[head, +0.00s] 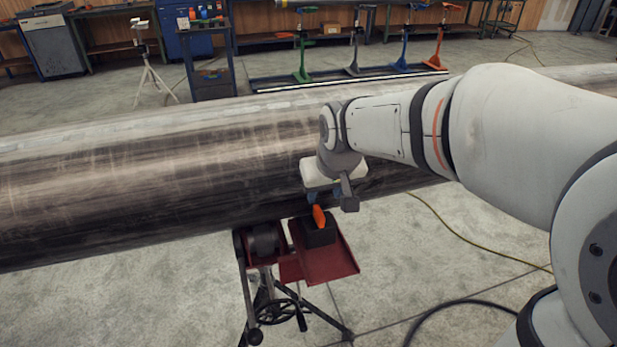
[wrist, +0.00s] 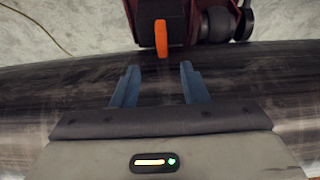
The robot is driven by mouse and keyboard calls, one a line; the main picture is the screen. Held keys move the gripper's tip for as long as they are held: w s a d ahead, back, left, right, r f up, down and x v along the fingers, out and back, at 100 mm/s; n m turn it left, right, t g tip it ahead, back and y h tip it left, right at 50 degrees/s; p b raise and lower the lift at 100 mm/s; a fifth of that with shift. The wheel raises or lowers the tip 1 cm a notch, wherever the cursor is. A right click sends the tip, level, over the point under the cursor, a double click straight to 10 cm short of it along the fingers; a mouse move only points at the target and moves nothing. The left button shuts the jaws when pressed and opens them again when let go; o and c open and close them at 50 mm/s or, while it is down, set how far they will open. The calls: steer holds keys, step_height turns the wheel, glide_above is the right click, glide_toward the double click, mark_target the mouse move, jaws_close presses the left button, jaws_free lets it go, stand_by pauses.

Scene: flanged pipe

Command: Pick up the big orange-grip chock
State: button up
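The chock (head: 321,236) is a black block with an upright orange grip (head: 318,216). It sits on a dark red tray (head: 335,264) beside the big pipe. The orange grip also shows in the wrist view (wrist: 161,38), at top centre, beyond my fingertips. My gripper (head: 323,197) is above and just behind the chock in the head view, close to the pipe. Its blue fingers (wrist: 158,72) are apart with nothing between them in the wrist view. The grip lines up roughly with the gap between them. The exact distance to the grip is hard to tell.
The large dark pipe (head: 150,180) runs across the scene, under my gripper in the wrist view. A roller stand (head: 264,242) with a handwheel (head: 276,311) carries the tray. A yellow cable (head: 470,245) lies on the floor. Benches and coloured stands are far behind.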

mark_target(317, 207)
steer(key=x, duration=0.7)
steer(key=shift+w+a+f, duration=0.25)
steer(key=shift+w+a, duration=0.1)
steer(key=shift+w, duration=0.05)
steer(key=shift+c, duration=0.2)
jaws_close()
stand_by(0.8)
